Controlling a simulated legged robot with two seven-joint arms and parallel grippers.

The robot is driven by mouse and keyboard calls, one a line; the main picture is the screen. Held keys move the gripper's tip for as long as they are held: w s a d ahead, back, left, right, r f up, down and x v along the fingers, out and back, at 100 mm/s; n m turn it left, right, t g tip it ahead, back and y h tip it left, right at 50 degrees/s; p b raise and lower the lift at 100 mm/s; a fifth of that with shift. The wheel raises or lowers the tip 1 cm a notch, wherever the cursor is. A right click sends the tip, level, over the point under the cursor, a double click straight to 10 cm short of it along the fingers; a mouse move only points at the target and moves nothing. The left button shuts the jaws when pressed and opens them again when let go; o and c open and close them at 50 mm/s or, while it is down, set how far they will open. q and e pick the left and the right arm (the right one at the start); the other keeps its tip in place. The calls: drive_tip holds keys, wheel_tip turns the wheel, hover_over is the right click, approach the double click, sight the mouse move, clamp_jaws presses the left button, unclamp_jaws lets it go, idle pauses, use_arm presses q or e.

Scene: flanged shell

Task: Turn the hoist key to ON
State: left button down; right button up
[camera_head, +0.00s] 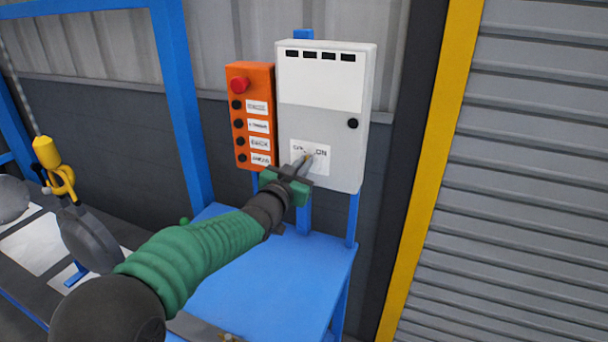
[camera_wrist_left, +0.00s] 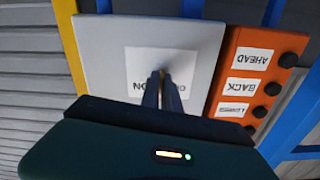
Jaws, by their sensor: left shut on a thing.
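The white control box (camera_head: 322,95) is mounted on a blue post. A white label (camera_head: 321,166) on its lower front shows ON at its right end; the left end is partly covered. My left gripper (camera_head: 306,158) reaches the label from the front, its two fingers close together at the label's middle. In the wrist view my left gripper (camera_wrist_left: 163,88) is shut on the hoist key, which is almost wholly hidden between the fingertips. I cannot tell which way the key points. My right gripper is in neither view.
An orange button box (camera_head: 253,120) with a red knob and several black buttons hangs just left of the white box. A blue stand (camera_head: 310,262) is below. A yellow post (camera_head: 430,180) and a grey shutter (camera_head: 530,170) are at right. A yellow hook (camera_head: 58,177) hangs at far left.

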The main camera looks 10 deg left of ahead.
use_arm(q)
drive_tip(key=shift+f+m+b, duration=0.2)
drive_tip(key=shift+m+b, duration=0.95)
drive_tip(key=shift+m, duration=0.5)
drive_tip(key=shift+f+m+b, duration=0.15)
drive_tip(key=shift+m+b, duration=0.95)
drive_tip(key=shift+m, duration=0.55)
drive_tip(key=c, duration=1.6)
unclamp_jaws()
drive_tip(key=shift+r, duration=0.2)
drive_tip(key=s+a, duration=0.3)
drive_tip(key=s, duration=1.3)
drive_tip(key=shift+s+a, duration=0.15)
drive_tip(key=shift+s, duration=0.05)
